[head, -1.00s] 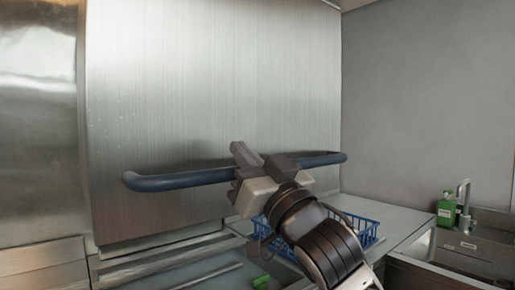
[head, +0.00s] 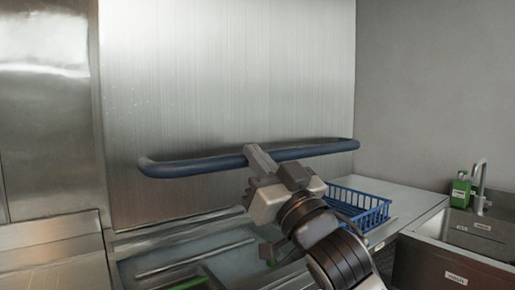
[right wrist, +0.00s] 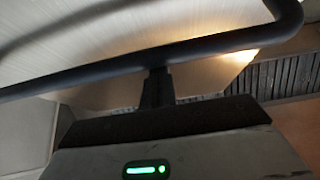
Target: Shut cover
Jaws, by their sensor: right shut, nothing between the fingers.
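The cover (head: 230,90) is a large brushed-steel panel that stands raised in the head view. A long blue bar handle (head: 205,165) runs across its lower front. My right gripper (head: 262,160) is at the middle of this handle, its fingertips overlapping the bar in the picture. It is shut with nothing held. In the right wrist view the handle (right wrist: 215,45) crosses just beyond the fingers (right wrist: 157,88), which seem to touch it or nearly so. The kettle basin (head: 190,255) lies open below the cover, partly hidden by my right arm. My left gripper is not in view.
A blue wire basket (head: 365,205) stands on the counter right of my right arm. Further right are a sink (head: 465,232), a tap (head: 479,185) and a green bottle (head: 460,190). A steel wall (head: 45,120) stands at the left.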

